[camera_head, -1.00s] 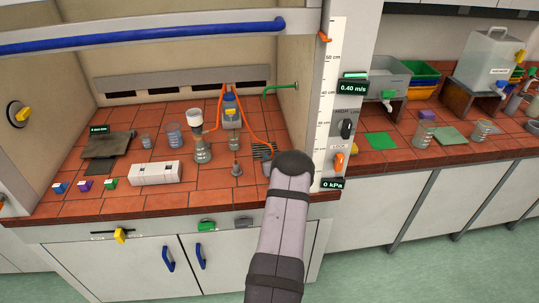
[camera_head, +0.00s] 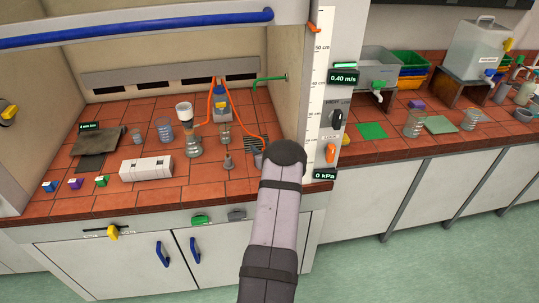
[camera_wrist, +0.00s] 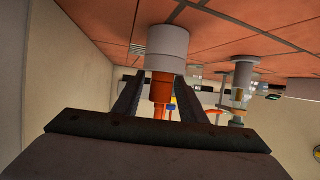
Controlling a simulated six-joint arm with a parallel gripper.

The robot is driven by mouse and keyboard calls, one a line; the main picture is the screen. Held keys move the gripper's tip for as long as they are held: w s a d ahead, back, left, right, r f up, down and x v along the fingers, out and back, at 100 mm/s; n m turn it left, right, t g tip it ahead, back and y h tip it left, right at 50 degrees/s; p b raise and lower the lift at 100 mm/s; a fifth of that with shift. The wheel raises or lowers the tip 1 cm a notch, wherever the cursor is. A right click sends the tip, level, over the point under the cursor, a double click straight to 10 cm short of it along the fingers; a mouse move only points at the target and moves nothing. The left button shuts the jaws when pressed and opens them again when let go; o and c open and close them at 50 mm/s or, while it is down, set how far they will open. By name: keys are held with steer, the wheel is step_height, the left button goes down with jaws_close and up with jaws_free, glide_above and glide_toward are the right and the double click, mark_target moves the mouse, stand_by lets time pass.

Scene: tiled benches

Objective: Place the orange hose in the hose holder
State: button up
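The orange hose (camera_head: 246,125) arches from the top of a blue-capped bottle down towards the right and passes out of sight behind my arm. In the wrist view, which looks upside down, an orange hose end (camera_wrist: 161,87) stands in line with a grey cylinder (camera_wrist: 166,47), apparently the hose holder, and appears seated in it. The holder (camera_head: 259,158) is partly hidden by my arm in the head view. My gripper (camera_wrist: 160,92) has one finger on each side of the orange piece, with narrow gaps showing. Its fingers are hidden in the head view.
Left of my arm are a small grey stand (camera_head: 228,161), a filter flask (camera_head: 193,146), the blue-capped bottle (camera_head: 221,98) and a white block (camera_head: 146,168). The hood's right post (camera_head: 323,95) stands close to the right of my arm.

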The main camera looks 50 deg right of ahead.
steer(key=b+v, duration=0.3)
steer(key=v, duration=0.8)
steer(key=shift+s, duration=0.25)
steer(key=shift+a, duration=0.15)
steer(key=w+a+n+g+y, duration=0.1)
steer(key=w+a+g+y, duration=0.15)
steer(key=a, duration=1.05)
steer(key=w+a+n+g+y, duration=0.1)
steer(key=w+a+n+g, duration=0.2)
steer(key=a, duration=1)
steer(key=s+a+n+g+y, duration=0.1)
steer(key=s+a+g+y, duration=0.1)
steer(key=s+a, duration=0.6)
steer(key=s+a+n+g+y, duration=0.1)
steer(key=s+a+g, duration=0.3)
steer(key=a, duration=1.2)
steer(key=s+r, duration=0.1)
steer(key=s, duration=0.3)
steer(key=shift+s+y, duration=0.35)
steer(key=shift+s, duration=0.05)
